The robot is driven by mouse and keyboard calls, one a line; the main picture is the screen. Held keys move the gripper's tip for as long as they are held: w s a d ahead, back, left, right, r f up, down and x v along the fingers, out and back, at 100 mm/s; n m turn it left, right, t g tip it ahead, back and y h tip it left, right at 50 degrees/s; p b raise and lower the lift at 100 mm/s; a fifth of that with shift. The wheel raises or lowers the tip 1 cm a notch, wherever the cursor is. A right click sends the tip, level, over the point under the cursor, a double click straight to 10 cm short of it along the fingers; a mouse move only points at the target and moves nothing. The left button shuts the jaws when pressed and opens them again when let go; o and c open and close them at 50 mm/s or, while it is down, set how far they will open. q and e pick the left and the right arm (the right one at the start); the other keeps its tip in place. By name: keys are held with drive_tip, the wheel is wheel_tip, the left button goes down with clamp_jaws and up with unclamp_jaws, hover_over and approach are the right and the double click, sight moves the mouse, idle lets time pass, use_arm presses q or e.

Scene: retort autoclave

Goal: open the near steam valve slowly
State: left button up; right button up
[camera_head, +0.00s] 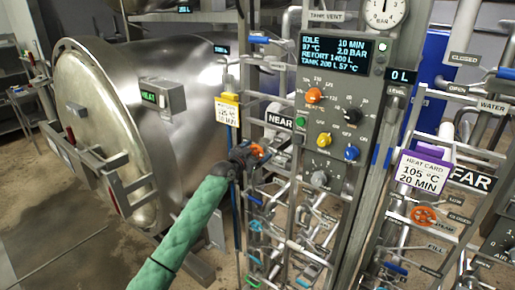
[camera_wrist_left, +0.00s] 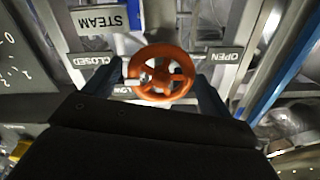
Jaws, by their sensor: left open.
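The near steam valve is an orange handwheel (camera_wrist_left: 168,66) in the left wrist view, under a STEAM plate (camera_wrist_left: 100,19). A CLOSED plate (camera_wrist_left: 93,59) is to its left and an OPEN plate (camera_wrist_left: 224,57) to its right. A small pale pointer (camera_wrist_left: 131,82) at the hub points left, toward the CLOSED side. My left gripper (camera_wrist_left: 146,82) is open, with one dark finger on each side of the wheel; I cannot tell whether they touch it. In the head view the gripper (camera_head: 247,154) is at the wheel (camera_head: 258,151), partly covering it. My right gripper is out of view.
The NEAR sign (camera_head: 279,121) is just above the wheel, and the control panel (camera_head: 333,120) rises to the right. Another orange wheel (camera_head: 424,216) is by the FAR sign (camera_head: 471,179). The big steel retort (camera_head: 110,130) stands left. Pipes crowd below.

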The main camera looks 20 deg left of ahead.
use_arm(q)
drive_tip(key=shift+w+d, duration=0.15)
drive_tip(key=shift+w, duration=0.2)
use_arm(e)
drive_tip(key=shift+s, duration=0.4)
use_arm(q)
drive_tip(key=shift+c, duration=0.2)
drive_tip(key=c, duration=0.9)
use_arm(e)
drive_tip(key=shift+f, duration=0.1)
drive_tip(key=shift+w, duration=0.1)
